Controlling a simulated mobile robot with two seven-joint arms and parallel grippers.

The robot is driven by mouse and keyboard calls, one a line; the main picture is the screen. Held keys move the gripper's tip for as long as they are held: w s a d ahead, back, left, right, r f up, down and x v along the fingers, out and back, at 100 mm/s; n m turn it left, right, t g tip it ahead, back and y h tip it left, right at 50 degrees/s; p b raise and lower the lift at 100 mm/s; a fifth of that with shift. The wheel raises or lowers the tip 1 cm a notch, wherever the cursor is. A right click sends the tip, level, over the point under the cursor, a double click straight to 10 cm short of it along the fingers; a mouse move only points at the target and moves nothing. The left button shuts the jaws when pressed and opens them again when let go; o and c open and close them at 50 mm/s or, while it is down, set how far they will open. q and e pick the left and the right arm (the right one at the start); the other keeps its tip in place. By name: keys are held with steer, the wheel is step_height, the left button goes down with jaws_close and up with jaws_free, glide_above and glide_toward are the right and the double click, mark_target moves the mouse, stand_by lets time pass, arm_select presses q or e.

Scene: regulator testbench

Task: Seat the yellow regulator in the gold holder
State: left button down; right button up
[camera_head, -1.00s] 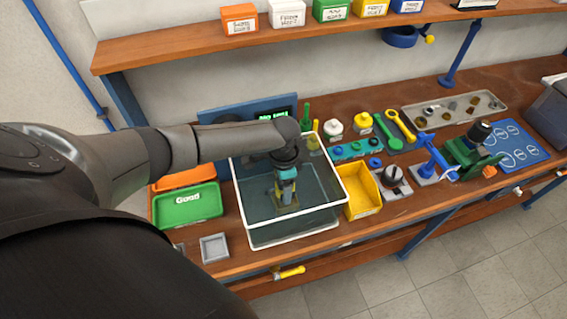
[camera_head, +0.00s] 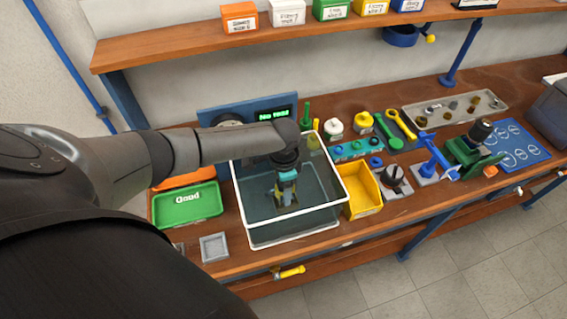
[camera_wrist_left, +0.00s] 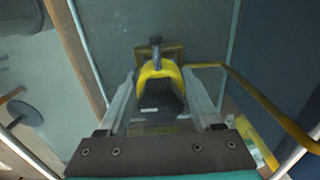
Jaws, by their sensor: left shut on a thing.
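The yellow regulator (camera_wrist_left: 157,72) has a yellow collar, a dark body and a dark stem, and sits between the two fingers of my left gripper (camera_wrist_left: 160,82). The gripper is shut on it. In the head view my left gripper (camera_head: 286,195) points down inside the clear tank (camera_head: 260,222) and hides most of the regulator. The gold holder (camera_wrist_left: 177,50) shows just beyond the regulator in the wrist view and is partly covered by it. I cannot tell whether the regulator is inside the holder or only above it. My right gripper is not in view.
The tank's white rim (camera_head: 300,235) surrounds the gripper closely. A yellow bin (camera_head: 361,192) stands against its right side, a green tray (camera_head: 187,205) to its left. A blue tester with a lit display (camera_head: 273,115) stands behind. A small grey tray (camera_head: 214,247) lies front left.

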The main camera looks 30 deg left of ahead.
arm_select(q)
steer(key=shift+f, duration=0.35)
steer(key=shift+f, duration=0.15)
stand_by(0.7)
steer(key=shift+c, duration=2.1)
jaws_free()
steer(key=o, duration=0.4)
steer(key=shift+f, duration=0.1)
